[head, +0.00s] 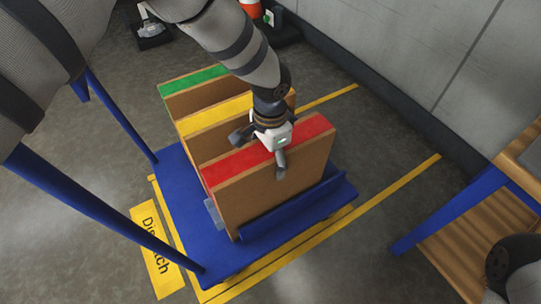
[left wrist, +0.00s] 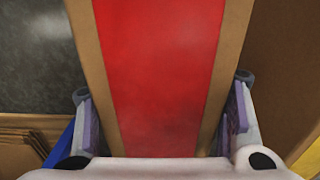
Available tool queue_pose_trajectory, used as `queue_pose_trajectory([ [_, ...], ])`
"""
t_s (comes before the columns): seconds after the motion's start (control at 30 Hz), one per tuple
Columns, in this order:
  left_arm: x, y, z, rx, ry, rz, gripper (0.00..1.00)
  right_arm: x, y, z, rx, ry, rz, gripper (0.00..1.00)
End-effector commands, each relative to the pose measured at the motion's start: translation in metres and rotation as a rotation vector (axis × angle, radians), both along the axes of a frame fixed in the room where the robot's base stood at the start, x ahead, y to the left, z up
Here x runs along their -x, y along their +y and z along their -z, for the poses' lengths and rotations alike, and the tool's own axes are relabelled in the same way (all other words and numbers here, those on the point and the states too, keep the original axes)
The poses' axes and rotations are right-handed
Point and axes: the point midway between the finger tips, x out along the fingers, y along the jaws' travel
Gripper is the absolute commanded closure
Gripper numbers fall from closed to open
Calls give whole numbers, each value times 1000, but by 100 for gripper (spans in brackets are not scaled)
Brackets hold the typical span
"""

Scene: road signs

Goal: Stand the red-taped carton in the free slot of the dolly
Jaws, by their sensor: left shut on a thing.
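The red-taped carton (head: 265,200) is upright on or just over the blue dolly (head: 185,215), in the slot nearest me, behind a low blue rail (head: 295,207). I cannot tell whether its underside touches the deck. My left gripper (head: 262,151) is shut across the carton's top edge, one finger on each broad face. In the left wrist view the red tape (left wrist: 160,75) runs between the two fingers (left wrist: 162,120). A yellow-taped carton (head: 215,115) and a green-taped carton (head: 190,83) stand behind it. My right gripper is out of view.
Blue handle posts (head: 95,210) rise at the dolly's left. A yellow Dispatch marking (head: 157,252) is on the floor in front. A wooden-topped table with a blue frame (head: 450,210) stands at the right. A grey wall (head: 440,65) runs along the back right.

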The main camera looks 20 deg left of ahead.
Motion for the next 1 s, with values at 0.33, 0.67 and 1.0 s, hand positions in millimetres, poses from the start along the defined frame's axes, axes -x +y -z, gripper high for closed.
queue_pose_trajectory([
  [0.33, -1, 0, 4, 0, -2, 0, 99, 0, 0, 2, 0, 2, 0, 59],
  [0.67, -1, 0, 7, 0, -2, 0, 18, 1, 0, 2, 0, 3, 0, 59],
  [1.0, 0, 0, 7, 0, 1, 0, 14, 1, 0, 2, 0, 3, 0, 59],
])
